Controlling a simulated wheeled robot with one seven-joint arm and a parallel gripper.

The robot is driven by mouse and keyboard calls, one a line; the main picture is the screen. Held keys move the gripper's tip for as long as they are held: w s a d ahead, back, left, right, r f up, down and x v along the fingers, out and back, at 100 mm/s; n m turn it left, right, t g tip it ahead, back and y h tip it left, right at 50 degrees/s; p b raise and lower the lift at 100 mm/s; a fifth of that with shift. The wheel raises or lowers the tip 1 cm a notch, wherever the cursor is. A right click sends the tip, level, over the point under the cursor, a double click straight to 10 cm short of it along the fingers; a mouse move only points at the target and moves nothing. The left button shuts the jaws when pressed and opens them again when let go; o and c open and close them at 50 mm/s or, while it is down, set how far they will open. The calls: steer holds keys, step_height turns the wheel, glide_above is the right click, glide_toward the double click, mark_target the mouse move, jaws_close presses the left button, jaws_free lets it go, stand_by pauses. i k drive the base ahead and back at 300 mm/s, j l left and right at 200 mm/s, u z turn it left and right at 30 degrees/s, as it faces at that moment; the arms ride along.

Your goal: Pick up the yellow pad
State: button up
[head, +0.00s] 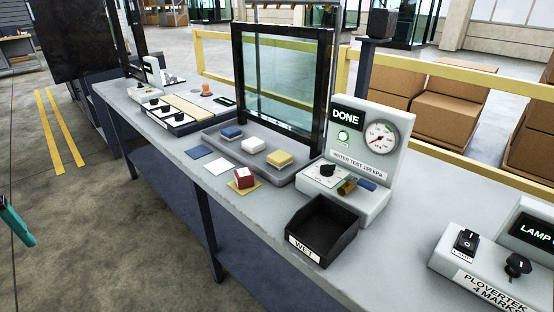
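The yellow pad (279,159) is a small block with a pale lower part. It lies on the grey ledge (262,171) in front of the upright glass pane, at the right end of a row. A white pad (253,145) and a blue pad (231,132) lie to its left, apart from it. Nothing covers the yellow pad. A teal part (14,226) at the left edge, over the floor, seems to be my gripper, cut off by the frame. It is far from the pad. Its fingers cannot be made out.
A red block (243,177) stands on a yellow square in front of the ledge. Blue (199,152) and white (218,166) flat squares lie left. The dark-framed glass pane (285,80) rises behind. A gauge unit reading DONE (368,150) and a black WET bin (322,230) stand right.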

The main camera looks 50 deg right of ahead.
mark_target(279, 159)
steer(key=i+l+z, duration=0.2)
steer(key=z, duration=0.15)
steer(key=i+l+z, duration=0.1)
steer(key=i+z, duration=0.65)
steer(key=k, duration=0.1)
